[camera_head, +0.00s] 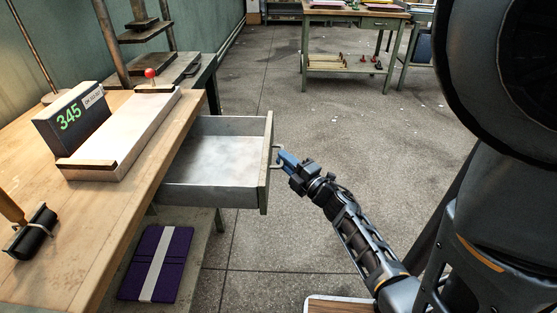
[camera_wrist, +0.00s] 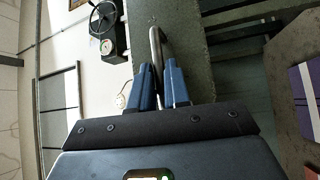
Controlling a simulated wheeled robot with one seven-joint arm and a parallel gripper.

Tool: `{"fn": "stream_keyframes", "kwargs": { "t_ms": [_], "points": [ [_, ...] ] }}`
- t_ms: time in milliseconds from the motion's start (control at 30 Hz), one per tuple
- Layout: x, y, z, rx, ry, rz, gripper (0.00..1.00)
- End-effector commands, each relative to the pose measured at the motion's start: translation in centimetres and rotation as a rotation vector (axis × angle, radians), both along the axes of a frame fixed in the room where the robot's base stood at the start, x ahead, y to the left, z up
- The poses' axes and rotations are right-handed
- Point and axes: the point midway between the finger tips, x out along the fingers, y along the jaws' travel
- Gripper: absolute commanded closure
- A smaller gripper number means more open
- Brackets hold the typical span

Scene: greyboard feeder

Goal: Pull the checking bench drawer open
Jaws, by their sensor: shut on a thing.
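The checking bench drawer (camera_head: 213,190) is a grey metal box pulled well out from under the wooden bench top (camera_head: 90,218). Its inside looks empty. A bar handle (camera_head: 276,157) sits on its front panel (camera_head: 267,170). My gripper (camera_head: 284,160) is at the front panel with its blue fingers shut on the handle. In the wrist view, my gripper (camera_wrist: 160,82) has its two blue fingers on either side of the handle bar (camera_wrist: 156,45), which runs up between them. The drawer's grey front face (camera_wrist: 178,28) stands beyond the fingertips.
A purple folder with a pale band (camera_head: 156,263) lies on the shelf below. The floor (camera_head: 330,130) right of the drawer is clear. Another table (camera_head: 355,14) stands farther back.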

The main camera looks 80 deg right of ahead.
Motion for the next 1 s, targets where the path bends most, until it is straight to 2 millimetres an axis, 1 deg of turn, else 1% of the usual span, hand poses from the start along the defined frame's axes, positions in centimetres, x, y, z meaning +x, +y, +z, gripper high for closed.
{"fn": "stream_keyframes", "kwargs": {
  "t_ms": [233,267,400,467,500,767,867,1000],
  "points": [
    [0.0,0.1,-0.1,0.001,0.001,0.002,1.00],
    [0.1,0.1,-0.1,0.001,0.001,0.002,0.82],
    [0.1,0.1,-0.1,0.001,0.002,0.001,0.69],
    [0.1,0.0,-0.1,0.000,0.001,0.001,0.63],
    [0.0,0.0,-0.1,0.000,0.001,0.001,0.62],
    [-0.2,0.2,-0.1,0.001,0.001,0.000,0.62],
    [-0.9,0.8,-0.3,0.000,0.004,0.000,0.62],
    [-2.6,2.2,-0.7,0.002,0.004,-0.002,0.62]
  ]
}}
